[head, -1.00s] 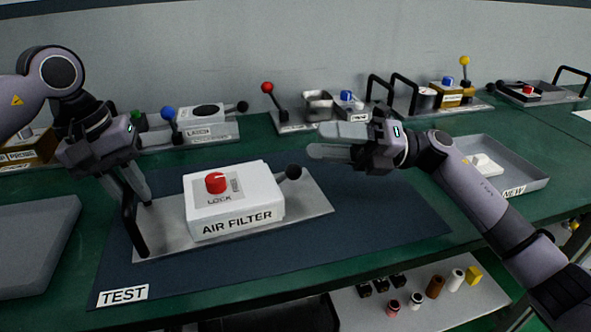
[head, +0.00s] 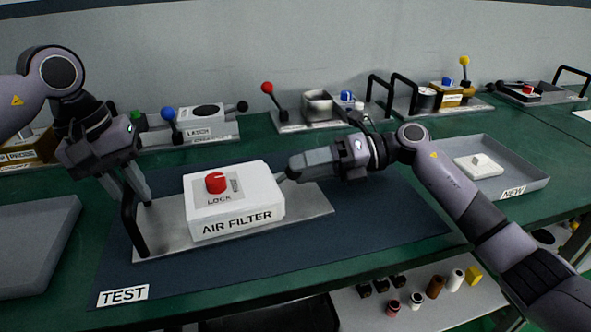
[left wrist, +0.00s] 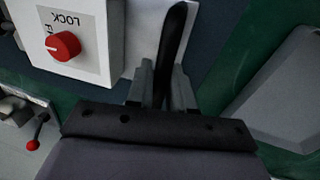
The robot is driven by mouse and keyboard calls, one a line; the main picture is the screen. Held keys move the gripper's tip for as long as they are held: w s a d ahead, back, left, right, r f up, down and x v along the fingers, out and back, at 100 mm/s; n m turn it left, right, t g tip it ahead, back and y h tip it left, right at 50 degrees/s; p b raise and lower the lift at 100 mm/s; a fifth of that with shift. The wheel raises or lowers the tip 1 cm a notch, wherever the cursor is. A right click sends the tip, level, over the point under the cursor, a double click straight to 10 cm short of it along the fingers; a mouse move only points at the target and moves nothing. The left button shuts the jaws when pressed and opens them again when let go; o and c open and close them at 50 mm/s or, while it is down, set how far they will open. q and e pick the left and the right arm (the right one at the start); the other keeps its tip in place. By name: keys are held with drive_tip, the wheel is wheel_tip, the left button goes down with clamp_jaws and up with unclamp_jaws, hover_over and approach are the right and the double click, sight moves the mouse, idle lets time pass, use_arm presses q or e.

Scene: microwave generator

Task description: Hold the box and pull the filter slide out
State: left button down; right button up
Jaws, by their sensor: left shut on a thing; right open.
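The white air filter box (head: 262,190) with a red lock knob (head: 215,182) sits on a grey base plate (head: 165,228) on the dark mat. My left gripper (head: 138,195) is shut on the black handle (head: 133,225) at the plate's left end; the handle also shows between the fingers in the left wrist view (left wrist: 172,45). The box and red knob (left wrist: 64,46) are beside it there. My right gripper (head: 296,168) is open at the box's right side, its fingers around the black ball knob of the filter slide, which they mostly hide. I cannot tell whether they touch it.
A grey tray marked NEW (head: 520,180) with a white part (head: 478,166) stands at the right. Another grey tray (head: 35,240) is at the left. Several devices with levers line the back of the green table. The mat's front part is clear.

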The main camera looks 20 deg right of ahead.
use_arm(q)
drive_tip(key=shift+a+f, duration=0.1)
drive_tip(key=shift+f, duration=0.2)
use_arm(e)
drive_tip(key=shift+x, duration=1.15)
clamp_jaws()
use_arm(q)
drive_tip(key=shift+a, duration=0.15)
use_arm(e)
drive_tip(key=d, duration=0.8)
drive_tip(key=w+d, duration=0.1)
drive_tip(key=d, duration=0.4)
drive_tip(key=shift+w, duration=0.1)
drive_tip(key=shift+d, duration=0.1)
drive_tip(key=shift+c, duration=0.4)
unclamp_jaws()
drive_tip(key=shift+o, duration=0.4)
